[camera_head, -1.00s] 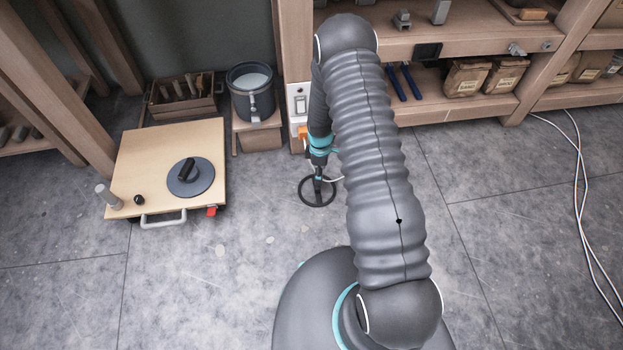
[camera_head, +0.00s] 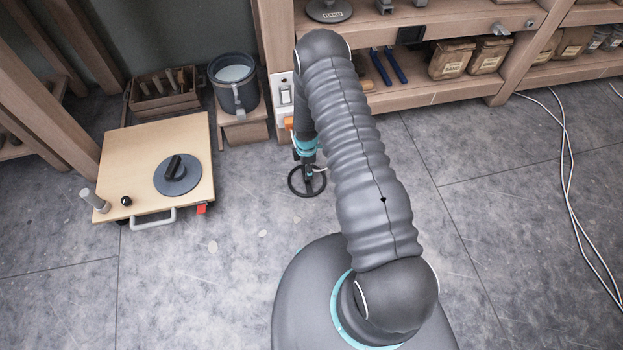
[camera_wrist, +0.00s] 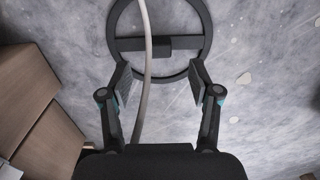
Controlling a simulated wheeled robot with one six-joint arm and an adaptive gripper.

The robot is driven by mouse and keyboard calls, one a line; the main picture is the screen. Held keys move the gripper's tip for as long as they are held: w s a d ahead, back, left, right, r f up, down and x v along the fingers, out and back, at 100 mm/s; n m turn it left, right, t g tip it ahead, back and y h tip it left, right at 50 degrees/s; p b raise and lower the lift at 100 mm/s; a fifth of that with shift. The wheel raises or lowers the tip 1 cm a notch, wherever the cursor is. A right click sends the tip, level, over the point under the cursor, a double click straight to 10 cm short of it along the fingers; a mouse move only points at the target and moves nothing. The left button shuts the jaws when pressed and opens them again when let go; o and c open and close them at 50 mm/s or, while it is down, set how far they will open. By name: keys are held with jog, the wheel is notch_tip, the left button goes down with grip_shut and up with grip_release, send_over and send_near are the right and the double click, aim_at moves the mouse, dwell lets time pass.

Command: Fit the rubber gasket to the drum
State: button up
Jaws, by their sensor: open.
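A black ring, which looks like the rubber gasket (camera_wrist: 204,66), has a crossbar with a small block at its middle. It appears to lie flat on the floor, and also shows in the head view (camera_head: 292,190). My gripper (camera_wrist: 160,78) is open, with its fingers apart and the near part of the ring at their tips. Nothing is clamped between them. In the head view my gripper (camera_head: 308,170) points down over the ring and hides part of it. The drum (camera_head: 228,98), dark grey with a pale top and a front clasp, stands on a low wooden stand at the back.
A pale cable (camera_wrist: 146,70) crosses the ring. A wooden-topped unit (camera_head: 140,150) with a grey disc (camera_head: 192,182) stands at left. Shelves (camera_head: 440,95) line the back right, with a dark lid (camera_head: 328,14). White cables lie at right; open floor is in front.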

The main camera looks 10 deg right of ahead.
jog(key=shift+a+f, duration=0.1)
jog(key=shift+f, duration=2.7)
grip_shut()
